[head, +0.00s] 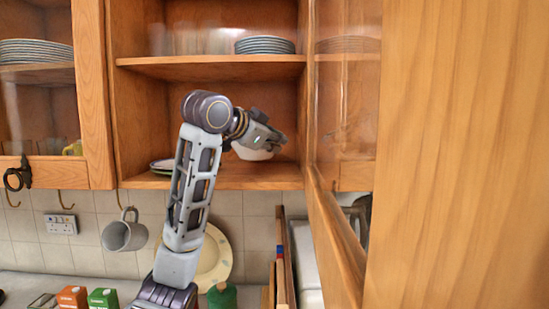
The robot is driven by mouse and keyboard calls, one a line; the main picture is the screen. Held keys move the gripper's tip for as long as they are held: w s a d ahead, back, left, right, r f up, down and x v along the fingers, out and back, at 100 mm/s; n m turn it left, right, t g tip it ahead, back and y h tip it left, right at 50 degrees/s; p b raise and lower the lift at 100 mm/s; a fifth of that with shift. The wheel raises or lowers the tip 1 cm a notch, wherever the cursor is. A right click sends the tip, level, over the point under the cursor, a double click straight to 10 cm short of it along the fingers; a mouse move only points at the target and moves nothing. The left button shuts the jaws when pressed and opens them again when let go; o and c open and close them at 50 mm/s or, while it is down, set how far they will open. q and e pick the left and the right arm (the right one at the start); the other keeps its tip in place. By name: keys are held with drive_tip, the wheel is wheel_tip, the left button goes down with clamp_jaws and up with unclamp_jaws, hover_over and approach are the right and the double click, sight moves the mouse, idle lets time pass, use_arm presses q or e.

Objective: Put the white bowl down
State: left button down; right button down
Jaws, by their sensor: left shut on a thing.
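My left arm reaches up into the open middle section of the wooden wall cabinet. My left gripper (275,138) is shut on the white bowl (252,154), just above the cabinet's lower shelf (262,174). The gripper and wrist hide the bowl's upper part. I cannot tell whether the bowl's bottom touches the shelf. My right gripper is not in view.
Stacked plates (264,45) stand on the upper shelf (212,67). Small plates (162,165) lie left on the lower shelf, partly behind my arm. An open glazed door (345,110) bounds the right side. A grey mug (124,234) hangs below the cabinet.

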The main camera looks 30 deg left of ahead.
use_arm(q)
drive_tip(key=shift+f, duration=0.15)
drive_tip(key=shift+f, duration=1.9)
drive_tip(key=c, duration=1.5)
unclamp_jaws()
drive_tip(key=shift+f, duration=0.15)
